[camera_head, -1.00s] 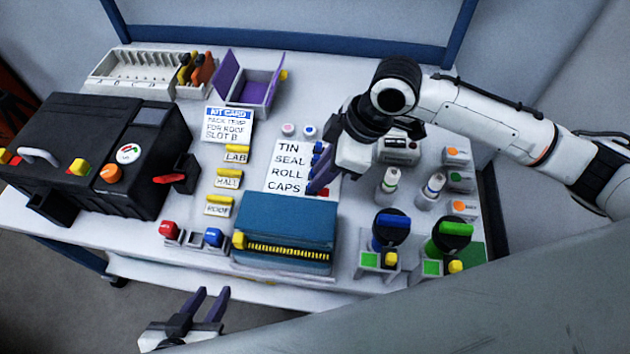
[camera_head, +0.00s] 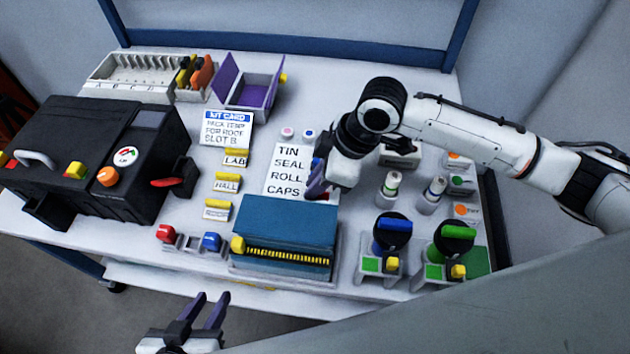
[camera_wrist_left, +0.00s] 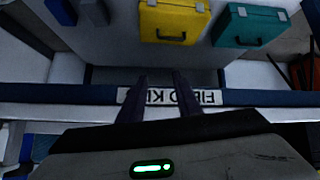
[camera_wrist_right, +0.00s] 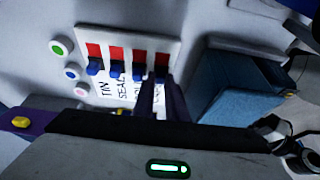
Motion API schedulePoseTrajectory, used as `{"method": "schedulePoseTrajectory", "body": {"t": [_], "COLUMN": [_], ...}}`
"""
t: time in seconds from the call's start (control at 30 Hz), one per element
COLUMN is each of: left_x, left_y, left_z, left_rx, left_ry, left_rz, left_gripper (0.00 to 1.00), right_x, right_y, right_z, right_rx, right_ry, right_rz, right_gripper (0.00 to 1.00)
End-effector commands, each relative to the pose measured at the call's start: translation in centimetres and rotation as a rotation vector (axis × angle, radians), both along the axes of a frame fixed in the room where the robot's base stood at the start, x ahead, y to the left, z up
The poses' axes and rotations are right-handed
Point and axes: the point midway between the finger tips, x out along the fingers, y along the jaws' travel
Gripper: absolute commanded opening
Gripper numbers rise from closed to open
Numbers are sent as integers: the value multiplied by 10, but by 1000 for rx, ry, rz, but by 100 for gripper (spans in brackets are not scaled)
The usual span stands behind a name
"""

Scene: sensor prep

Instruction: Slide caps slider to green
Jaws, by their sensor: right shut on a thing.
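The slider panel (camera_head: 290,157) is a white board labelled TIN, SEAL, ROLL and CAPS, with a row of blue-knobbed sliders. In the right wrist view, the caps slider (camera_wrist_right: 162,75) is the last in the row, on the side of the blue box; red shows above its blue knob, as above the others. No green shows in its slot. My right gripper (camera_head: 316,188) is shut on the caps slider's knob; its purple fingers (camera_wrist_right: 161,84) partly hide it. My left gripper (camera_head: 208,298) is open and empty off the table's front edge; its fingers show in the left wrist view (camera_wrist_left: 158,82).
A blue box (camera_head: 290,222) with a yellow-marked front stands right before the panel. Round buttons (camera_wrist_right: 58,47) lie beside the panel. A black case (camera_head: 75,145) fills the left.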

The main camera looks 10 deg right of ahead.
Motion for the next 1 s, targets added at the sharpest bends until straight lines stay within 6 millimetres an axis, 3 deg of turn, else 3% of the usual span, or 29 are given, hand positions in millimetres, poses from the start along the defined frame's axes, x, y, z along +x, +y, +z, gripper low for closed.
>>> {"method": "schedulePoseTrajectory", "body": {"t": [0.23,0.6,0.63,0.67,1.0], "left_x": [2,-1,-1,0,1], "left_y": [2,4,4,4,4], "left_z": [20,10,10,10,15], "left_rx": [19,35,35,35,33], "left_ry": [5,23,23,23,16], "left_rz": [-9,-15,-15,-15,-14], "left_gripper": [31,31,31,31,31], "right_x": [-9,-12,-12,-12,-12], "right_y": [-21,-29,-29,-29,-29], "right_z": [5,0,0,0,4], "right_rx": [0,-4,-4,-4,-1], "right_ry": [4,2,2,2,0], "right_rz": [-3,0,0,0,0], "right_gripper": [0,0,17,20,20]}}
